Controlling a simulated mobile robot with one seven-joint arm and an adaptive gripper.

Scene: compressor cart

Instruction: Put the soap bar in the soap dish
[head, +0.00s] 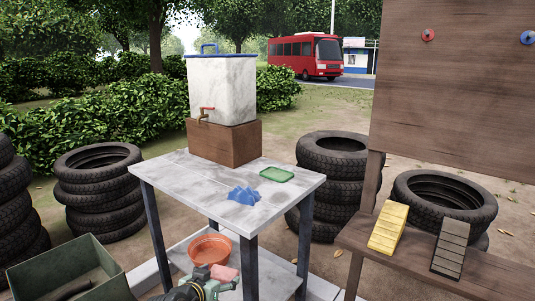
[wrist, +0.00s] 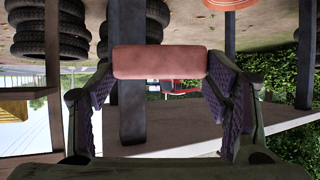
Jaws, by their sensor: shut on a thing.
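The pink soap bar (head: 225,273) is held in my gripper (head: 216,281), low in front of the table at the bottom of the head view. In the wrist view, the soap bar (wrist: 160,62) spans crosswise between the two fingers of my gripper (wrist: 161,72), which is shut on it. The green soap dish (head: 277,174) lies on the grey tabletop near its right side, apart from and above my gripper in the head view. The dish looks empty. I cannot make out the dish in the wrist view.
A crumpled blue cloth (head: 243,196) lies on the table (head: 185,177), left of the dish. A water tank (head: 222,88) stands on a brown block behind. An orange basin (head: 210,248) sits on the lower shelf. A green box (head: 70,276) is at lower left.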

